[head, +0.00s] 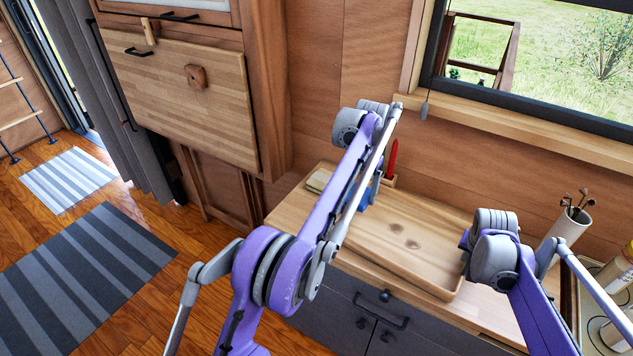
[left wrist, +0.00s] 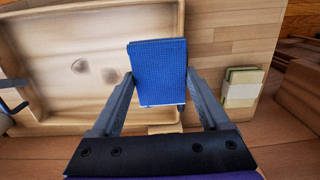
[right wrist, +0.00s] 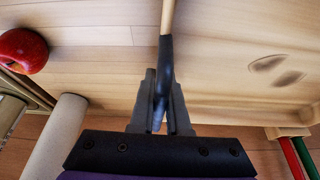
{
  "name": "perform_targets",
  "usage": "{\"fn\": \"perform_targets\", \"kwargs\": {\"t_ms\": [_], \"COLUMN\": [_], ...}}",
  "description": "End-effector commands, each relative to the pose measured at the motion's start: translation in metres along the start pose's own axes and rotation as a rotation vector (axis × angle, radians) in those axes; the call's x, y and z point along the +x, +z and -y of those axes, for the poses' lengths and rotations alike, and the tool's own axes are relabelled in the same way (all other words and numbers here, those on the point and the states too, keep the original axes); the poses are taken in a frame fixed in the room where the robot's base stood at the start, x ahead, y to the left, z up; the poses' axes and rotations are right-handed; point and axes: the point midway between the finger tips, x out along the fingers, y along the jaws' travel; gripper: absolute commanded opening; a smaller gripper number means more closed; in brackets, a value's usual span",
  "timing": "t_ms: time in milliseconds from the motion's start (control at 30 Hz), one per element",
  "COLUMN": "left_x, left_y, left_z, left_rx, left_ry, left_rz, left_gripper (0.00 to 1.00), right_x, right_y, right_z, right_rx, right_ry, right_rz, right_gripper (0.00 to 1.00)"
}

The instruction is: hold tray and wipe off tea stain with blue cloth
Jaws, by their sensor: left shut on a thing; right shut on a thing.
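The wooden tray (head: 375,240) lies flat on the counter below the window. Two dark tea stains (head: 405,235) mark its floor; they also show in the left wrist view (left wrist: 95,71) and the right wrist view (right wrist: 277,70). My left gripper (left wrist: 160,76) is shut on the blue cloth (left wrist: 157,60), at the tray's side away from my right gripper; the cloth is apart from the stains. In the head view my left arm partly hides the cloth (head: 366,196). My right gripper (right wrist: 164,75) is shut on the tray's rim at its right side; the head view hides its fingertips.
A pale green-and-cream stack (left wrist: 242,86) lies on the counter beside the tray. A red-handled item (head: 393,157) stands behind the tray. A pale holder with utensils (head: 565,228) stands at the right. A red round object (right wrist: 22,50) shows in the right wrist view.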

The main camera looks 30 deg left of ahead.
Motion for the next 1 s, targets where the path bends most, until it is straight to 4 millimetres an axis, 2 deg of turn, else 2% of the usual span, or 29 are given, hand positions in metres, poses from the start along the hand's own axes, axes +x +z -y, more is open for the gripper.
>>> {"fn": "perform_targets", "kwargs": {"t_ms": [33,200,300,400,500,667,1000], "left_x": [0.003,0.008,0.01,0.011,0.011,0.016,0.044], "left_y": [-0.007,-0.018,-0.02,-0.021,-0.021,-0.022,-0.023], "left_z": [-0.028,-0.1,-0.13,-0.149,-0.159,-0.162,-0.161], "left_rx": [0.005,-0.007,-0.014,-0.019,-0.023,-0.025,-0.025], "left_ry": [0.0,-0.001,0.0,0.0,0.0,0.001,0.001], "left_rz": [-0.005,-0.021,-0.028,-0.033,-0.036,-0.037,-0.037], "left_gripper": [0.34,0.34,0.34,0.34,0.34,0.34,0.34], "right_x": [0.0,0.0,0.0,0.0,0.0,0.0,0.0], "right_y": [0.0,0.0,0.0,0.0,0.0,0.0,0.0], "right_z": [0.0,0.0,0.0,0.0,0.0,-0.001,-0.001], "right_rx": [0.0,0.0,0.0,0.0,0.0,0.0,0.0], "right_ry": [0.0,0.0,0.0,0.0,0.001,0.001,0.001], "right_rz": [0.0,0.0,0.0,0.0,0.0,0.0,0.0], "right_gripper": [0.0,0.0,0.0,0.0,0.0,0.0,0.0]}}
